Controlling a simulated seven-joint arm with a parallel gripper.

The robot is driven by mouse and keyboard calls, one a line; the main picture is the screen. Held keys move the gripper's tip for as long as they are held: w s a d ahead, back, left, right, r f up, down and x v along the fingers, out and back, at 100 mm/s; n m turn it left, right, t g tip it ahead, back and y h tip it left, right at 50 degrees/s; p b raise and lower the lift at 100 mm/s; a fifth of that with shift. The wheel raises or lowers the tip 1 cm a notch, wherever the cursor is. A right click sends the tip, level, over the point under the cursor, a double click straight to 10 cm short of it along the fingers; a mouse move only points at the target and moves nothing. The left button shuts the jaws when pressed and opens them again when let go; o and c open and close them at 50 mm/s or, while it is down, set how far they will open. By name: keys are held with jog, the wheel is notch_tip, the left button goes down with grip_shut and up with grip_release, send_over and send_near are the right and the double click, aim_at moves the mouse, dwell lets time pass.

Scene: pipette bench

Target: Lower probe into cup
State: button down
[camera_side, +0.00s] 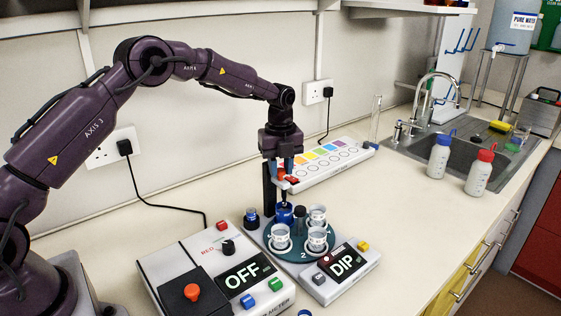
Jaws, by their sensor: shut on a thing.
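My gripper (284,178) points straight down above the teal carousel (303,255). It is shut on a slim dark probe (284,194), with a red part beside the jaws. The probe hangs upright, its lower end at the blue cup (285,215) at the back of the carousel. I cannot tell whether the tip is inside the cup or just above its rim. White cups stand at the right (318,214), front right (317,240) and front left (280,237). The jaws partly hide the probe's upper end.
The carousel's base has a display (345,261) reading DIP. A control box (200,270) reading OFF stands to its left. A dark post rises behind the carousel. A small dark blue jar (251,217) stands at left, and a colored strip panel (330,160) lies behind.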

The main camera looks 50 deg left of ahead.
aim_at(280, 179)
notch_tip(280, 179, down, 4)
jog(key=shift+f, duration=0.2)
jog(key=c, duration=0.9)
grip_release()
jog(key=shift+o, duration=0.2)
notch_tip(280, 179, up, 13)
jog(key=shift+r, duration=0.1)
